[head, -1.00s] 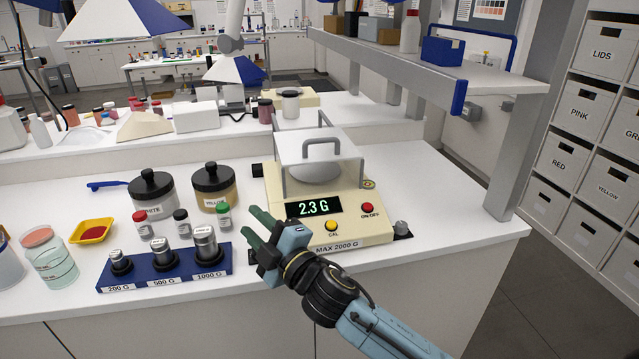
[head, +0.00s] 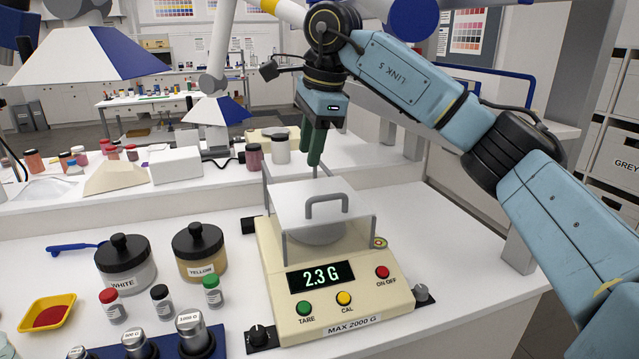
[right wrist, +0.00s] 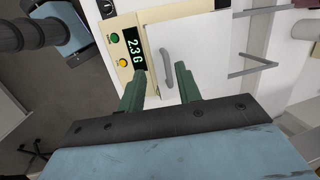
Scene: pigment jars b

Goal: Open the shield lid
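The shield lid (head: 304,201) is a pale flat plate with a grey arched handle (head: 327,201). It lies flat, shut over the weighing pan of the cream balance (head: 270,262), whose display reads 2.3 G. My right gripper (head: 313,160) points down above the back of the lid, apart from the handle. In the right wrist view its two green fingers (right wrist: 163,75) are spread and empty. The handle (right wrist: 167,68) appears between the fingertips there, beyond them, on the lid (right wrist: 182,45). My left gripper is not in view.
A white jar (head: 124,265) and a yellow jar (head: 199,251) stand left of the balance, with small bottles in front. A weight block (head: 135,348) is at the lower left. A raised shelf (head: 545,120) stands behind on the right. Bench right of the balance is clear.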

